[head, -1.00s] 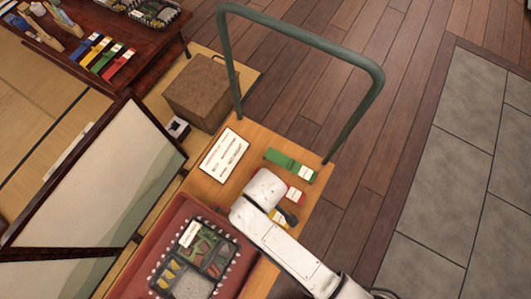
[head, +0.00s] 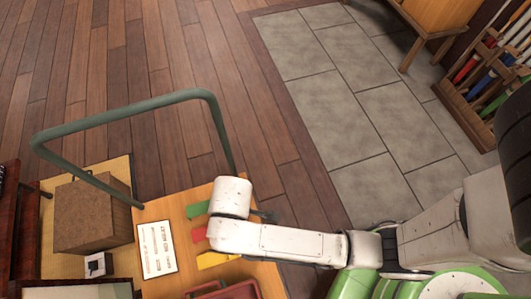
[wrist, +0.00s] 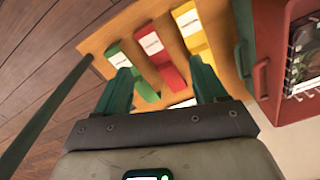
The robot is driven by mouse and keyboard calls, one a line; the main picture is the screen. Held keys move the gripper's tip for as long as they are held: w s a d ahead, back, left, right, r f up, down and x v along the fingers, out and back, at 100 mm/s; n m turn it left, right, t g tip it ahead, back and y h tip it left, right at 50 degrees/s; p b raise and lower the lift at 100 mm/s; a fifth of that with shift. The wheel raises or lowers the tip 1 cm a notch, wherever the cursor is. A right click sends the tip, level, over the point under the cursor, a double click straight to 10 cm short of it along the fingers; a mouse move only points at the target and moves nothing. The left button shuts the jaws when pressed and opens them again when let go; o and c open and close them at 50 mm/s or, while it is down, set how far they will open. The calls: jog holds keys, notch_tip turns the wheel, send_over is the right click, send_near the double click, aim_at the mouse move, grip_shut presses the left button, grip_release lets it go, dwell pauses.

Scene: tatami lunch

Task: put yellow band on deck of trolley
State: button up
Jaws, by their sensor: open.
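The yellow band (head: 216,259) with a white label lies flat on the trolley's wooden deck (head: 182,204), nearest the red case; my arm partly covers that area in the head view. In the wrist view the yellow band (wrist: 190,28) lies beyond the red band (wrist: 166,56), with the green band (wrist: 132,66) on the left. My gripper (wrist: 163,80) is open and empty, its teal fingers spread above the deck. The fingers stand before the red band, apart from the yellow one. In the head view my wrist mostly hides the gripper.
A white card (head: 157,248) lies on the deck. The trolley's green tube handle (head: 120,117) rises at the far edge. A red case (head: 228,290) sits at the near end and shows at right in the wrist view. A brown box (head: 92,213) stands left of the deck.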

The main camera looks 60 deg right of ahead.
jog(key=s+d+r+m, duration=0.3)
jog(key=d, duration=0.5)
jog(key=s+d+r+m, duration=0.4)
jog(key=d, duration=0.3)
jog(key=shift+s+d+t, duration=0.2)
jog(key=shift+d+t, duration=0.2)
jog(key=shift+c, duration=0.4)
